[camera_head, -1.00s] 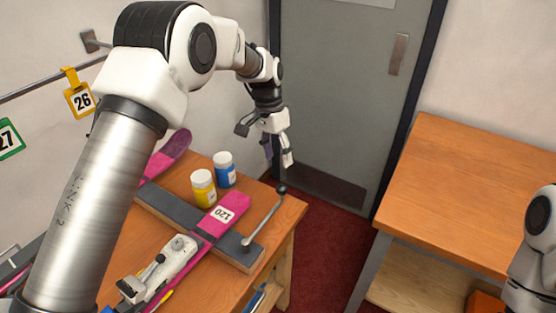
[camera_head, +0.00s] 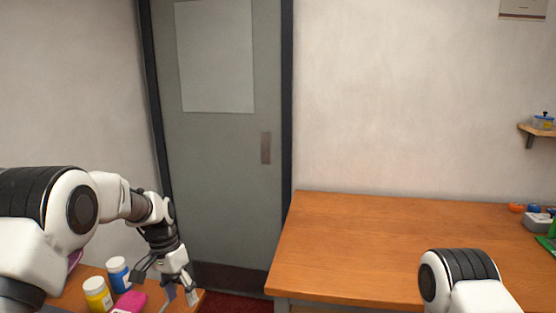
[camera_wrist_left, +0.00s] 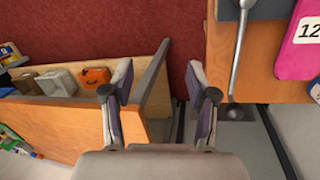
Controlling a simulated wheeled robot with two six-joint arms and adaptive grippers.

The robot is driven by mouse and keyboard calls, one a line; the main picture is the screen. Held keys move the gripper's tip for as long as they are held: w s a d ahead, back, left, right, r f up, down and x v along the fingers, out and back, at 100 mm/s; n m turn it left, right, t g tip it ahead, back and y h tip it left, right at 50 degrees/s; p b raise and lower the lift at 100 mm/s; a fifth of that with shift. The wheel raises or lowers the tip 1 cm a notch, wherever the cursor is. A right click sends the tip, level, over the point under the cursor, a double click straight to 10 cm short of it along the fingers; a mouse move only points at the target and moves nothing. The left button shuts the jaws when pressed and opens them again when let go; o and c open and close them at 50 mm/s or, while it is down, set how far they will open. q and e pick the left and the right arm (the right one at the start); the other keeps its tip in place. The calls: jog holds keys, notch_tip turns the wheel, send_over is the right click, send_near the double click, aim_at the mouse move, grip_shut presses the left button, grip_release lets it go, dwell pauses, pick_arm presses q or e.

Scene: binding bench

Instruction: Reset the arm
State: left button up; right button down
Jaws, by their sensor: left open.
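My left gripper (camera_head: 180,293) hangs at the lower left of the head view, fingers pointing down, near the bench corner. It is open and empty; the left wrist view shows its two fingers apart (camera_wrist_left: 158,78) with only floor and furniture behind the gap. A joint of my right arm shows at the bottom right of the head view; my right gripper is out of view.
The yellow bottle (camera_head: 97,294) and blue bottle (camera_head: 118,274) stand left of the gripper. The metal lever (camera_wrist_left: 238,50) and a pink numbered piece (camera_wrist_left: 300,42) show in the left wrist view. A wooden table (camera_head: 390,240) fills the right; a grey door (camera_head: 225,180) stands behind.

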pick_arm(q)
jog(key=s+a+f+n+g, duration=0.1)
jog(key=s+f+g, duration=0.3)
jog(key=s+f, duration=1.65)
jog(key=s+a+f+n+t+y, duration=0.1)
jog(key=s+f, duration=0.2)
jog(key=s, duration=0.7)
jog(key=s+a+f+n+t+y, duration=0.1)
jog(key=s+f, duration=0.2)
jog(key=s, duration=0.6)
jog(key=w+t, duration=0.1)
jog(key=w+n+t, duration=0.1)
jog(key=w, duration=0.1)
jog(key=w+n+t, duration=0.1)
jog(key=shift+w+r+t, duration=0.3)
jog(key=shift+r, duration=0.05)
